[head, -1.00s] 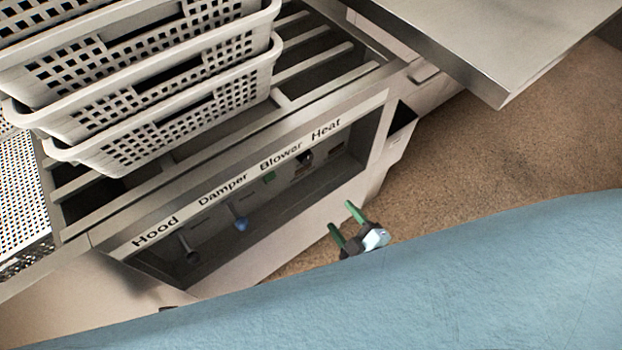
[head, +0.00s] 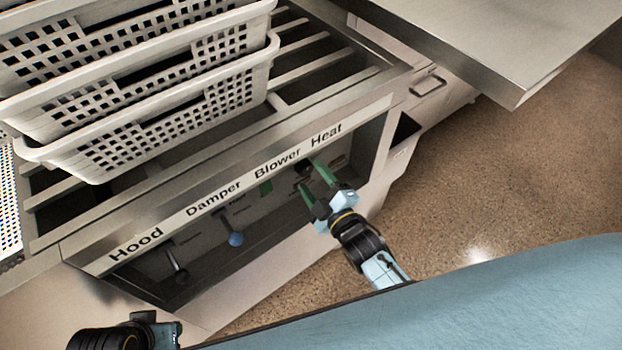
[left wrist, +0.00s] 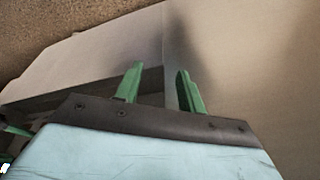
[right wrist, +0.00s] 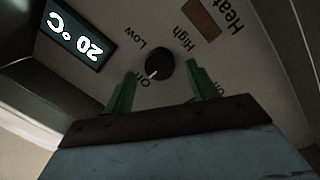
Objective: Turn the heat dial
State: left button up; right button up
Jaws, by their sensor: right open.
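The heat dial (right wrist: 159,65) is a round black knob with a white mark, on a panel with Low, High and Off around it and a Heat label (right wrist: 230,15). My right gripper (right wrist: 158,80) is open and faces the dial, which shows whole between and just beyond the green fingertips; nothing is held. In the head view my right gripper (head: 310,176) reaches into the recessed control panel below the Blower and Heat labels and covers part of it. My left gripper (left wrist: 159,78) is open and empty, near a pale metal surface.
A digital display reading 20°C (right wrist: 75,35) sits beside the dial. The panel also has a blue-tipped Damper lever (head: 236,238) and a Hood lever (head: 178,270). Stacked perforated baskets (head: 150,130) stand on the slatted top. A metal table (head: 500,45) overhangs at upper right; the floor is open.

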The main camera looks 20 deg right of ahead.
pick_arm(q)
jog(key=shift+d+r, duration=0.15)
jog(key=shift+r, duration=0.5)
pick_arm(e)
jog(key=shift+w+a, duration=0.2)
jog(key=shift+w, duration=0.5)
jog(key=shift+c, duration=0.4)
jog(key=c, duration=0.9)
